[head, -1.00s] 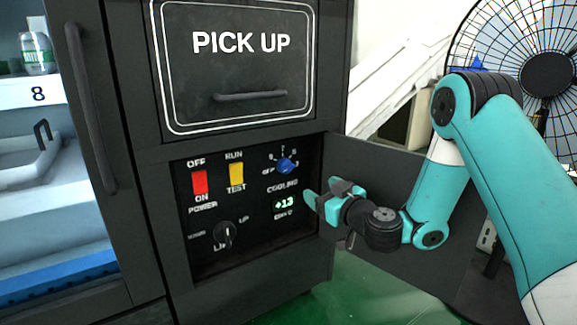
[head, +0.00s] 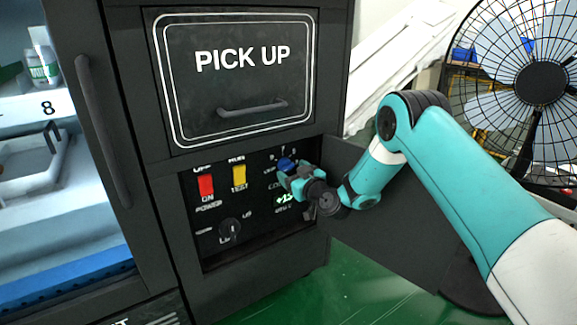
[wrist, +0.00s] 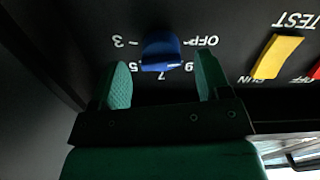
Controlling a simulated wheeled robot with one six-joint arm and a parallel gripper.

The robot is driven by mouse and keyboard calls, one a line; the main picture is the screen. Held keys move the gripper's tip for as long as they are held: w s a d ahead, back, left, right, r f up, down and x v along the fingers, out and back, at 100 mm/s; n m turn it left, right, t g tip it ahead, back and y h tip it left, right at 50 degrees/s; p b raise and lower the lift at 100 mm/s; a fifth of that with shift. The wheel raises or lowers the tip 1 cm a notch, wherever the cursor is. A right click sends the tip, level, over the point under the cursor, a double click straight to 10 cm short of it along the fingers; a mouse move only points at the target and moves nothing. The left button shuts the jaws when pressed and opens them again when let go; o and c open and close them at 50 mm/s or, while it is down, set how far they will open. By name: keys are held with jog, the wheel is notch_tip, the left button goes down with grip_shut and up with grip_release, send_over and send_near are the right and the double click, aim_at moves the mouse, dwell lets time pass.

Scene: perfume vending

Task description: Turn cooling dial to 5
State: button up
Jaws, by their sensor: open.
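The blue cooling dial (head: 286,163) is on the black control panel, at the upper right of the panel in the head view. In the wrist view the dial (wrist: 161,52) appears upside down, with OFF, 3, 5, 7 and 9 printed around it. My gripper (head: 290,178) is at the dial in the head view. In the wrist view my gripper (wrist: 160,84) is open, with one green finger on each side of the dial and gaps between. The dial's exact pointing is hard to read. The readout below the dial is partly hidden by my gripper.
The red power switch (head: 206,185), yellow run/test switch (head: 239,176) and a black knob (head: 230,230) share the panel. The pick-up door (head: 240,75) is above. An open panel door (head: 395,220) stands at the right, behind my arm. A fan (head: 540,85) is further right.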

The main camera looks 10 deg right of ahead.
aim_at(286, 166)
jog(key=shift+x, duration=1.4)
jog(key=shift+c, duration=0.2)
jog(key=c, duration=0.9)
jog(key=shift+o, duration=0.2)
